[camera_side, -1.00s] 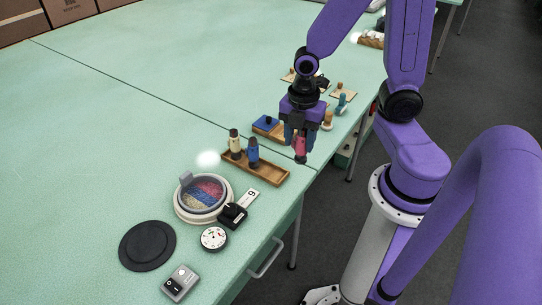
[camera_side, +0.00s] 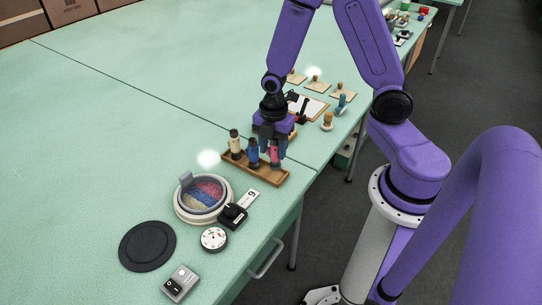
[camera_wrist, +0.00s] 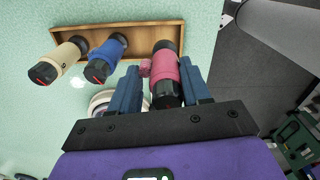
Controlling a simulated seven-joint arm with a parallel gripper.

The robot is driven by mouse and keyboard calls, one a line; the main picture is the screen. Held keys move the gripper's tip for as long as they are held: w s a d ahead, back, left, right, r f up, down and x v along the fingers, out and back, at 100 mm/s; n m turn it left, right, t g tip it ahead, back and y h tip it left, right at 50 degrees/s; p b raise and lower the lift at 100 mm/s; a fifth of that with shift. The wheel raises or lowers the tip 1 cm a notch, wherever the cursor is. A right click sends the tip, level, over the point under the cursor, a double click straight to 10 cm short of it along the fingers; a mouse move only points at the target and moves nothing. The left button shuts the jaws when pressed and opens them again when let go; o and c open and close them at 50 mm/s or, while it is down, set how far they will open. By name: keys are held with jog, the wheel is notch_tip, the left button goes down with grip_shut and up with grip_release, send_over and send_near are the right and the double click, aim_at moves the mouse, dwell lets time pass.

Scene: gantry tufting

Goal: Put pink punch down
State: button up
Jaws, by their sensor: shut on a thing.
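The pink punch (camera_wrist: 165,75) is upright between the blue fingers of my gripper (camera_wrist: 161,92), which is shut on it. In the side view the pink punch (camera_side: 273,155) is at the right end of the wooden tray (camera_side: 258,175), partly hidden by my gripper (camera_side: 274,148). Its lower end is at the tray; I cannot tell whether it touches the tray floor. The blue punch (camera_side: 252,153) and the cream punch (camera_side: 234,143) stand in the same tray to its left.
A round hoop with coloured tufts (camera_side: 203,196), a black knob box (camera_side: 232,215), a dial (camera_side: 214,238), a black disc (camera_side: 147,245) and a switch box (camera_side: 180,283) lie in front. Stamps, including a teal one (camera_side: 341,104), stand behind. The left of the table is clear.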

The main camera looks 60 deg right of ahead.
aim_at(271, 157)
jog(key=shift+w+f, duration=0.25)
jog(key=shift+f, duration=0.1)
jog(key=shift+w+f, duration=0.1)
jog(key=shift+f, duration=1.5)
jog(key=shift+f, duration=0.15)
jog(key=o, duration=0.7)
jog(key=shift+c, duration=0.2)
